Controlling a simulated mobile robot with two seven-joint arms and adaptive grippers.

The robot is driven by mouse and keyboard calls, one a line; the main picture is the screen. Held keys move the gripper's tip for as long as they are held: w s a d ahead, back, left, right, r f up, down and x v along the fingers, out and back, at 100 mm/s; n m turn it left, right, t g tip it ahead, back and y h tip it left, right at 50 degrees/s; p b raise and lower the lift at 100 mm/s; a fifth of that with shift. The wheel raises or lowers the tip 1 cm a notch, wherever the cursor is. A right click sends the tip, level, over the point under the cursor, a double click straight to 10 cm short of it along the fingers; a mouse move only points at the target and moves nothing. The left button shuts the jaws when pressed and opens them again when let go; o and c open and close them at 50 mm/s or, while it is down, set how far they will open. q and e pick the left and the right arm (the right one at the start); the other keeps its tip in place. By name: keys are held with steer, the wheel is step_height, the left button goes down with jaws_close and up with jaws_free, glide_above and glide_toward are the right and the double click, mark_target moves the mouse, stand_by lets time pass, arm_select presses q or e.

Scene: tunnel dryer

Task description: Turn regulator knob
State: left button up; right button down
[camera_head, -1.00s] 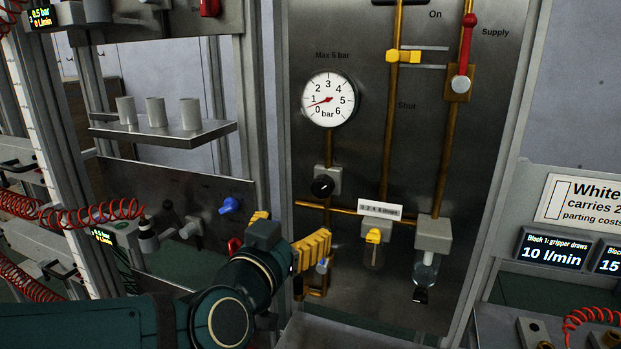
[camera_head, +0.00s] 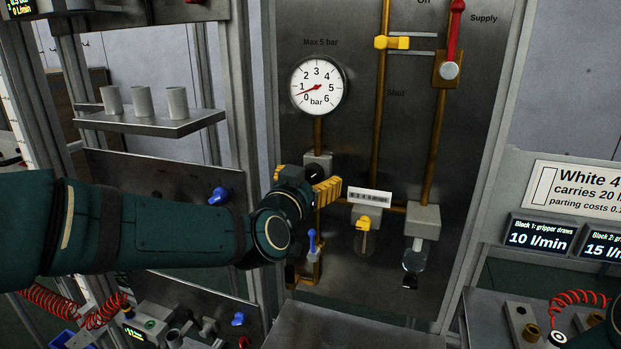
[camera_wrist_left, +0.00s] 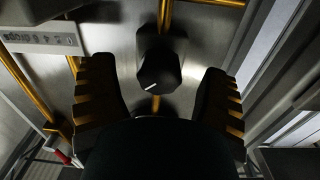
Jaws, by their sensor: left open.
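The regulator knob (camera_wrist_left: 158,70) is black with a white mark. In the left wrist view it lies between the two open yellow-and-black fingers of my left gripper (camera_wrist_left: 158,100), with a gap on each side. In the head view my left gripper (camera_head: 308,186) is in front of the panel and mostly hides the knob; only part of the regulator's grey body (camera_head: 318,162) shows above the fingers. My right gripper is not seen.
A red supply lever (camera_head: 456,30) and a yellow valve handle (camera_head: 392,42) sit on the panel's copper pipes. A blue-handled drain valve (camera_head: 312,240) hangs below my gripper. A shelf (camera_head: 150,122) with three grey cups stands at left. Flow displays (camera_head: 540,236) are at right.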

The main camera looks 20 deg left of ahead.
arm_select(q)
steer(key=shift+w, duration=0.45)
steer(key=c, duration=1.2)
